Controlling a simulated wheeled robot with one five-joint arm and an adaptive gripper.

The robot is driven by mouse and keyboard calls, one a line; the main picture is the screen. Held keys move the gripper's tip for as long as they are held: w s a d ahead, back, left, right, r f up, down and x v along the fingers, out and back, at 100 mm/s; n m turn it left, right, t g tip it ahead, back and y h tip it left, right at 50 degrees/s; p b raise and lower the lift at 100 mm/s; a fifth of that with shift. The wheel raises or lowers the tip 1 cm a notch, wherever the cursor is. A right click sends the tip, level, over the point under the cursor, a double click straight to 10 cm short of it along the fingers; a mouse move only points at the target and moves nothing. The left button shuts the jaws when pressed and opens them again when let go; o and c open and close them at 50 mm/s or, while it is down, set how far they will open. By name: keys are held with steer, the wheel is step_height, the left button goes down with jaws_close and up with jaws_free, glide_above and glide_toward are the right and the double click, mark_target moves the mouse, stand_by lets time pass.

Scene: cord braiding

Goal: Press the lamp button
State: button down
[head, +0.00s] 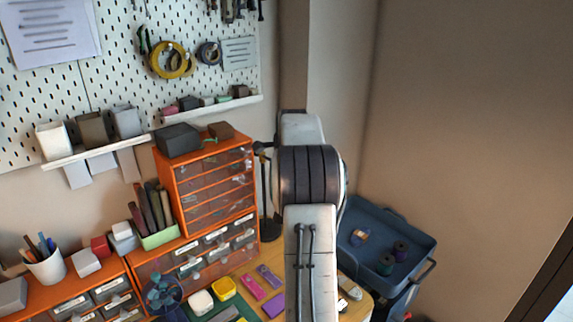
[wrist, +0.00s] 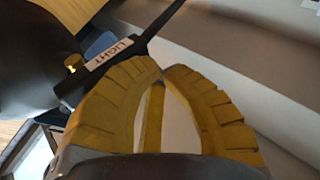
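In the wrist view a black lamp part (wrist: 98,72) carries a white label (wrist: 112,53) reading LIGHT. A small brass-coloured knob (wrist: 72,65) sits left of the label; I cannot tell whether it is the button. A dark rounded shape, perhaps the lampshade (wrist: 30,62), fills the upper left. My gripper (wrist: 162,72) has yellow ribbed fingers with tips together and nothing between them. The tips are right of and just below the label; I cannot tell if they touch the lamp. In the head view the lamp's dark stand (head: 264,205) shows beside my arm, which hides my gripper.
An orange drawer cabinet (head: 188,262) stands left of the lamp stand. A blue bin (head: 425,245) with spools is to the right of my arm. Colourful small items lie on the table in front. A pegboard (head: 110,90) with shelves covers the left wall.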

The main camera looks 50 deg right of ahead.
stand_by(0.6)
steer(key=shift+r+p, duration=0.65)
steer(key=shift+r, duration=0.05)
steer(key=shift+r+p, duration=2.1)
steer(key=shift+r, duration=0.4)
